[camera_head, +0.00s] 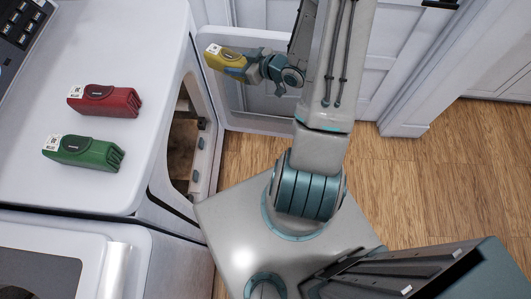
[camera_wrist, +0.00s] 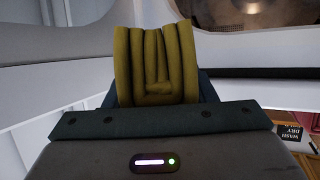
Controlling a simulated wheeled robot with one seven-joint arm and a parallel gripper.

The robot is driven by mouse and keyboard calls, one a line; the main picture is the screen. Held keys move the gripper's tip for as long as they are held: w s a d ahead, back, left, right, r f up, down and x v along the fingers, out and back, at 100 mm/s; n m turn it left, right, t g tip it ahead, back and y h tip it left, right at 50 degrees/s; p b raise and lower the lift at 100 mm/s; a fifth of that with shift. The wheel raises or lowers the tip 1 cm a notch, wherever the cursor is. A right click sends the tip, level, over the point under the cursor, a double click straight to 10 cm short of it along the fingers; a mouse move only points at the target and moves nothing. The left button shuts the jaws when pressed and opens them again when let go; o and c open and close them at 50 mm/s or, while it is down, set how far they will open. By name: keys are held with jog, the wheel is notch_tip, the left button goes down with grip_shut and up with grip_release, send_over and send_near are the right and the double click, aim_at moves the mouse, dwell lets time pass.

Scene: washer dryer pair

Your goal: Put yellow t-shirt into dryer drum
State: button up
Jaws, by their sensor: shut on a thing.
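The folded yellow t-shirt (camera_head: 228,60) is held by my gripper (camera_head: 250,67), which is shut on it, above and beside the dryer's open front. In the wrist view the yellow t-shirt (camera_wrist: 155,60) sticks out ahead of my gripper's dark fingers, its folds facing the camera. The white dryer (camera_head: 145,185) is at left, with its door (camera_head: 235,115) swung open. The dark drum opening (camera_head: 183,150) shows partly, seen at a steep angle. The wrist view shows a round opening with a metal inside (camera_wrist: 260,15) at upper right, off to the right of the t-shirt.
A folded red shirt (camera_head: 104,100) and a folded green shirt (camera_head: 82,152) lie on the dryer top. Another white machine (camera_head: 130,240) stands at lower left. White panelled walls (camera_head: 390,50) are behind. Wooden floor (camera_head: 430,160) is clear at right.

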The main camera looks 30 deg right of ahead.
jog(key=s+f+n+g+y+b, duration=0.1)
jog(key=s+f+n+b, duration=0.1)
jog(key=s+f+b, duration=0.65)
jog(key=s+d+f+n+g+y+b, duration=0.15)
jog(key=f+b, duration=0.35)
jog(key=f, duration=0.8)
jog(key=s+a+f+n+g+y+b, duration=0.1)
jog(key=s+f+n+g+y+b, duration=0.1)
jog(key=s+f+b, duration=0.7)
jog(key=w+r+b+x, duration=0.1)
jog(key=b+x, duration=0.5)
jog(key=x, duration=0.8)
jog(key=w+r+b+x, duration=0.2)
jog(key=r+b+x, duration=0.2)
jog(key=x, duration=1)
jog(key=w+a+r+b+x, duration=0.1)
jog(key=r+b+x, duration=0.2)
jog(key=b+x, duration=0.7)
jog(key=x, duration=0.4)
jog(key=shift+w+a+r, duration=0.15)
jog(key=shift+w+a, duration=0.05)
jog(key=shift+w, duration=0.2)
jog(key=shift+m, duration=0.25)
jog(key=o, duration=1.2)
jog(key=shift+c, duration=0.2)
